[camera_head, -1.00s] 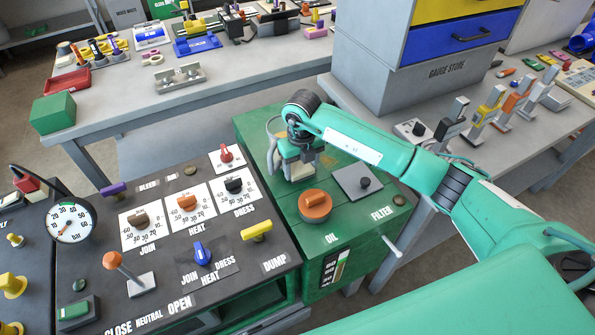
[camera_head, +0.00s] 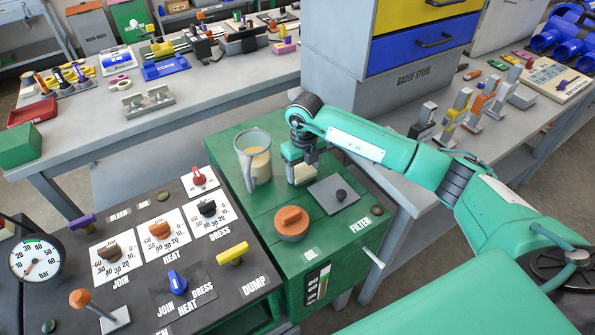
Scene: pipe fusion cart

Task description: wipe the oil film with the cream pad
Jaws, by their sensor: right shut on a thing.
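The cream pad (camera_head: 301,174) is in my right gripper (camera_head: 301,158), which is shut on it. The pad is low over the green OIL/FILTER box top (camera_head: 265,208), between the clear jug and the grey filter plate; whether it touches the surface I cannot tell. I cannot make out the oil film, which may be hidden under the pad or gripper. My left gripper is not in view.
A clear jug (camera_head: 254,162) with yellowish contents stands close left of the gripper. The grey gauge cabinet (camera_head: 345,98) stands behind.

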